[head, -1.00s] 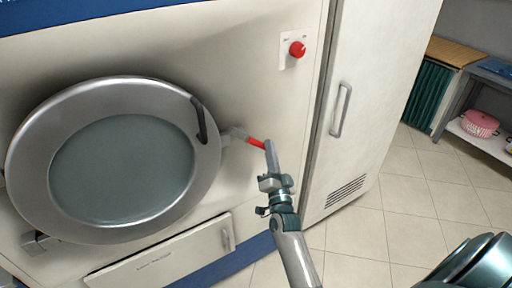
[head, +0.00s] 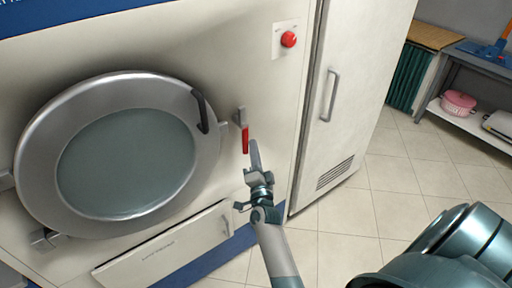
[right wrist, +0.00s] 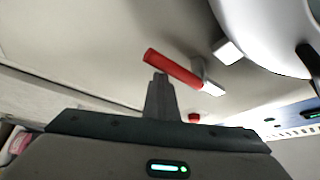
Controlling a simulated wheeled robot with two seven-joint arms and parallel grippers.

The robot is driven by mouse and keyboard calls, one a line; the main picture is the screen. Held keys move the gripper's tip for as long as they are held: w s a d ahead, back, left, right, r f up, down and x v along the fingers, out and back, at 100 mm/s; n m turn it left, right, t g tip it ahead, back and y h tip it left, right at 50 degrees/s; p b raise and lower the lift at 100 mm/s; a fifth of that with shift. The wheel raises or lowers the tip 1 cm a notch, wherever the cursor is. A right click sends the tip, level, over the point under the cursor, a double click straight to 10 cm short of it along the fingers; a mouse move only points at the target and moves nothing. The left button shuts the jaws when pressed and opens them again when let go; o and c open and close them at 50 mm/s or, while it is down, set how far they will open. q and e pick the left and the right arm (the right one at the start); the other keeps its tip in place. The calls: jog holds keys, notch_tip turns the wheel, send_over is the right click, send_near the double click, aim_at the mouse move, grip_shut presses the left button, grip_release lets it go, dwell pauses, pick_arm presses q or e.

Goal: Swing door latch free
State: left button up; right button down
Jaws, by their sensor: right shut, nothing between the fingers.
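The door latch has a grey pivot end (head: 241,116) and a red handle (head: 245,139). It sits on the machine front just right of the round steel door (head: 125,165), its red handle hanging nearly straight down, clear of the door rim. The door is flush in its ring. My right gripper (head: 254,146) is shut and empty, its tip close to the lower right of the red handle. In the right wrist view the fingertips (right wrist: 159,80) are just below the red handle (right wrist: 171,68); I cannot tell if they touch. My left gripper is out of view.
A dark curved handle (head: 200,111) is on the door's right rim. A red knob (head: 288,40) is above right. A tall cabinet (head: 350,95) with a bar handle stands right of the machine. A lower panel (head: 165,245) is beneath the door. Tiled floor is open to the right.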

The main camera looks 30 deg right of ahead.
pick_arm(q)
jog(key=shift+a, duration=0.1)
pick_arm(e)
jog(key=shift+a+f, duration=0.3)
jog(key=shift+a, duration=0.05)
jog(key=shift+d, duration=0.15)
